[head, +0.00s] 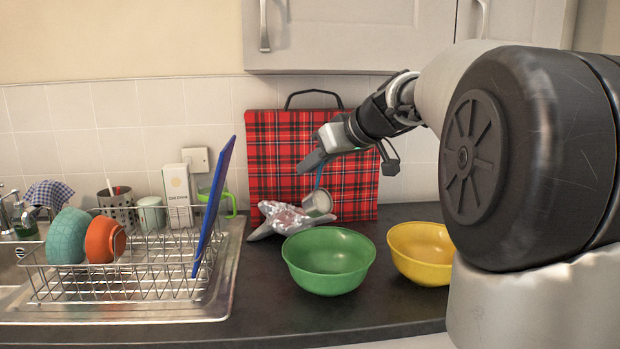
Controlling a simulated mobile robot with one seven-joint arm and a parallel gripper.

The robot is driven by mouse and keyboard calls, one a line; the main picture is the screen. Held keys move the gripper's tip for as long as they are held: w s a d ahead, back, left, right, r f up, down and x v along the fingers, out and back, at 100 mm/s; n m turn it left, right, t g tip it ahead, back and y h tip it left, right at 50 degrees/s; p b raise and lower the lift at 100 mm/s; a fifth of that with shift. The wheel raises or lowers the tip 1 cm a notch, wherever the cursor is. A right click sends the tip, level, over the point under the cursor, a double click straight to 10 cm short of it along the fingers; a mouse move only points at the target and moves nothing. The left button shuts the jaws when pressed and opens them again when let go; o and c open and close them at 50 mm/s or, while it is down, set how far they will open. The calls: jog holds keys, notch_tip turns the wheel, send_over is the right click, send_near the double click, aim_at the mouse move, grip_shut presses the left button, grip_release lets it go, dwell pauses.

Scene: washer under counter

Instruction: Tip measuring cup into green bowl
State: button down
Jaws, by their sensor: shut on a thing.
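The green bowl (328,262) stands upright on the dark counter, and its visible inside looks empty. The measuring cup (318,203) is a small metallic-looking cup just behind and above the bowl's back rim. It looks tilted, with its opening turned partly toward me; its contents cannot be made out. A thin blue handle rises from the cup to my gripper (322,170). My gripper is shut on the measuring cup's handle, above and behind the green bowl. The fingertips are partly hidden by the gripper body.
A yellow bowl (421,250) stands right of the green bowl. A crumpled foil-like packet (282,217) lies behind the green bowl. A dish rack (120,272) with a blue board (213,205) fills the left.

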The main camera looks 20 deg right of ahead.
jog(key=shift+s+d+f+t+y+b, duration=0.35)
jog(key=shift+s+t+b, duration=0.2)
jog(key=shift+b, duration=0.7)
jog(key=shift+s+d+r+t, duration=0.15)
jog(key=shift+s+t, duration=0.05)
jog(key=shift+t, duration=0.05)
jog(key=shift+s+d+t+y, duration=0.45)
jog(key=shift+s+t+y, duration=0.1)
jog(key=shift+s+t, duration=0.2)
jog(key=shift+s+d+t+y, duration=0.4)
jog(key=shift+s+t+y, duration=0.15)
jog(key=shift+t, duration=0.3)
